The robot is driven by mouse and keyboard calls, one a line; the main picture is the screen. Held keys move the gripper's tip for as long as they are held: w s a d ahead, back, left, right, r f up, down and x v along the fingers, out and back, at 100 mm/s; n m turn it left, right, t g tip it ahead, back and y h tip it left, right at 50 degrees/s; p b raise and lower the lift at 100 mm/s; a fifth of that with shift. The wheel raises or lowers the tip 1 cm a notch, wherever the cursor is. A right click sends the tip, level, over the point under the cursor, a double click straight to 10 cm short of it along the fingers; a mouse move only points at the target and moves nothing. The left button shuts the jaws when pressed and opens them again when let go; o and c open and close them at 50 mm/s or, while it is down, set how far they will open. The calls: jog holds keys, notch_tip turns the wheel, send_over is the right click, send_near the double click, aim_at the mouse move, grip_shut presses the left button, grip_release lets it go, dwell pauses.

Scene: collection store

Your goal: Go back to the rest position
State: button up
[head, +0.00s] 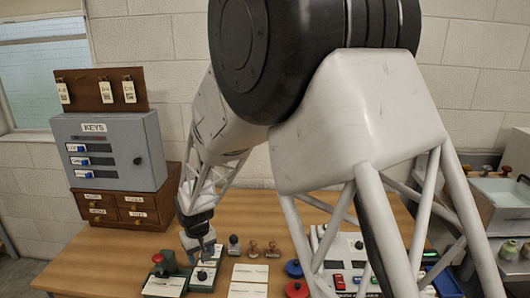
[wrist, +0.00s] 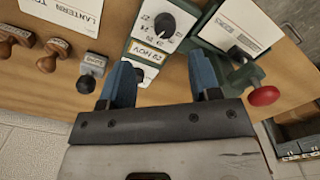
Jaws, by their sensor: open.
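My gripper (head: 200,248) is open and points down over the front left of the wooden table. In the wrist view, my gripper (wrist: 165,75) has its two blue fingers apart with nothing between them. Just beyond the fingertips is a green box with a white numbered dial and black knob (wrist: 165,23), labelled "22 NOV". The dial box (head: 203,275) also shows below my gripper in the head view. I cannot tell how high the fingertips are above it.
A green device with a red knob (wrist: 263,96) stands close on the right in the wrist view, holding a white card. Several stamps (head: 253,249) stand to the right in the head view. A grey key cabinet (head: 110,150) on wooden drawers (head: 120,208) stands behind left.

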jog(key=s+d+r+m+t, duration=0.15)
jog(key=s+d+r, duration=0.25)
jog(key=d+r, duration=0.7)
jog(key=s+d+r+m, duration=0.2)
jog(key=s+d+r, duration=0.4)
jog(key=d, duration=0.8)
jog(key=s+d+r+m, duration=0.2)
jog(key=s+d+r, duration=0.1)
jog(key=s+d, duration=0.5)
jog(key=s+d+r+m+t, duration=0.1)
jog(key=s+d+r+m, duration=0.1)
jog(key=s+d, duration=0.7)
jog(key=s+r, duration=0.1)
jog(key=s, duration=0.2)
jog(key=shift+d+r, duration=0.25)
